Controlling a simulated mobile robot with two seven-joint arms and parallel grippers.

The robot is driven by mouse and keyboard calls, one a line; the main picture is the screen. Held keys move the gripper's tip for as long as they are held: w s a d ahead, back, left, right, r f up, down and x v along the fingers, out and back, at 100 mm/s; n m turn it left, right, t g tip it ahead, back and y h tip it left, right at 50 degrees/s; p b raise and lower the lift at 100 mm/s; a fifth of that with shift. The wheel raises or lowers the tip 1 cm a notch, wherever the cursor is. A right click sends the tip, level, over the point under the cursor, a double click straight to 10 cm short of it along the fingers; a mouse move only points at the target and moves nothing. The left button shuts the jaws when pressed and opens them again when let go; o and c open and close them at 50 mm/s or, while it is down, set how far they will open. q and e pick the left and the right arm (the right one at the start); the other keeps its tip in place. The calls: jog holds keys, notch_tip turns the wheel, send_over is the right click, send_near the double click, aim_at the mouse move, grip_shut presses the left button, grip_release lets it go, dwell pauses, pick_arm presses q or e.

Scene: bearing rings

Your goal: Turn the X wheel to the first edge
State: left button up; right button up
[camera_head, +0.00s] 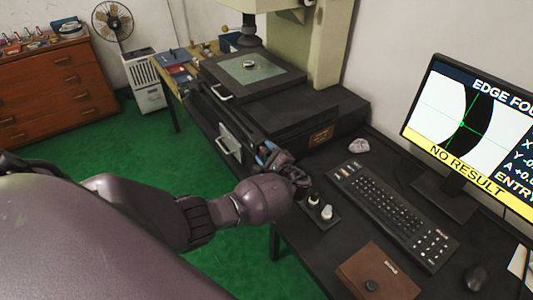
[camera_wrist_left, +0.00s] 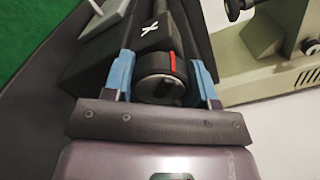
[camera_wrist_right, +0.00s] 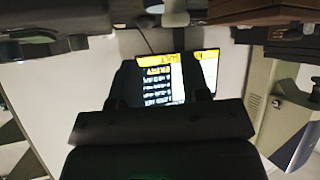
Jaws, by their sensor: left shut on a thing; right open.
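The X wheel (camera_wrist_left: 157,82) is a dark round knob with a red mark, below a white X on the dark stage housing. My left gripper (camera_wrist_left: 163,78) has its blue fingers shut on the wheel, one on each side. In the head view my left gripper (camera_head: 273,157) is at the front of the measuring stage, and the wheel is hidden by it. The monitor (camera_head: 468,128) shows a black curved band with a green cross at its left edge, "EDGE FOU…" cut off, and "NO RESULT". My right gripper (camera_wrist_right: 163,85) is open and dark, away from the stage.
The stage (camera_head: 247,70) has a glass plate with a small ring on it. A crumpled clear item (camera_head: 359,146) lies behind the keyboard.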

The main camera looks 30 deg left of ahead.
pick_arm(q)
jog(key=o, duration=0.9)
jog(key=shift+o, duration=0.2)
jog(key=v, duration=1)
jog(key=shift+s+d, duration=0.15)
jog(key=shift+d, duration=0.2)
